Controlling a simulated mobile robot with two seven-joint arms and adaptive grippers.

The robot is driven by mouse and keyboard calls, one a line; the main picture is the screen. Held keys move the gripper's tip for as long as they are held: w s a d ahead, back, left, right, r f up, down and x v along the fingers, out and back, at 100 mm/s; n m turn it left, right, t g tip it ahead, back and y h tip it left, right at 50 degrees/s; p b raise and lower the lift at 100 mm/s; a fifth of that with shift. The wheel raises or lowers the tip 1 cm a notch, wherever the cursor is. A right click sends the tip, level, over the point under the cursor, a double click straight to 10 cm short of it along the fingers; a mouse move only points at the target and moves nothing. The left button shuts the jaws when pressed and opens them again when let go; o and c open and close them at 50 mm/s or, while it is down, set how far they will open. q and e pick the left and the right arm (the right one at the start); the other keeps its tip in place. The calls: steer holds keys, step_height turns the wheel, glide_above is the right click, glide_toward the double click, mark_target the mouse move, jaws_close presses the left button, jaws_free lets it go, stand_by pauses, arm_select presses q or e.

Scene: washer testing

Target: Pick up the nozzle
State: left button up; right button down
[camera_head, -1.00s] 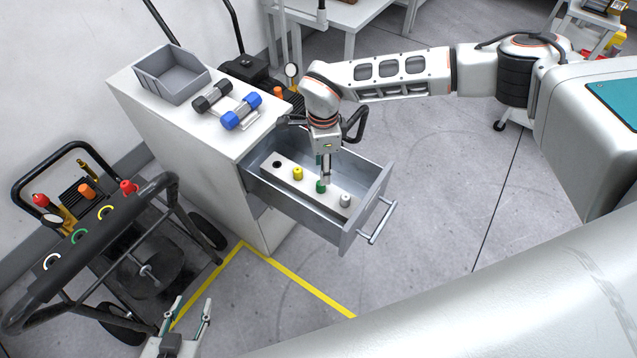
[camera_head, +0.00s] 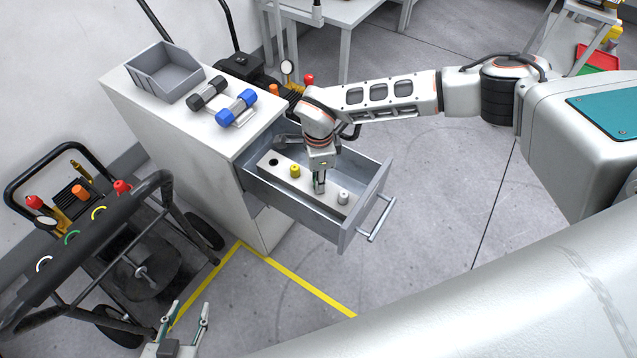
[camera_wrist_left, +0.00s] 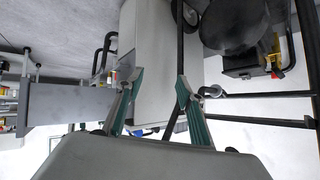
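The open grey drawer (camera_head: 357,222) holds a light strip (camera_head: 308,184) with a yellow nozzle (camera_head: 295,171), a white nozzle (camera_head: 343,197) and an empty dark hole at its far-left end. My right gripper (camera_head: 319,189) points down into the drawer, between the yellow and white nozzles. Its fingers are at the strip and hide the green nozzle's place; whether they grip it cannot be told. My left gripper (camera_head: 192,304) is open and empty at the bottom left, over the floor; its spread fingers also show in the left wrist view (camera_wrist_left: 160,76).
The white cabinet (camera_head: 190,140) carries a grey bin (camera_head: 165,72) and dumbbell-like parts, one black-ended and one blue-ended (camera_head: 236,107). A pressure-washer cart (camera_head: 80,240) with coloured rings stands at left. The drawer handle (camera_head: 376,219) juts out. Floor right of the drawer is clear.

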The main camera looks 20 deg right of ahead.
arm_select(q)
steer(key=shift+s+f, duration=0.15)
steer(key=shift+f, duration=0.05)
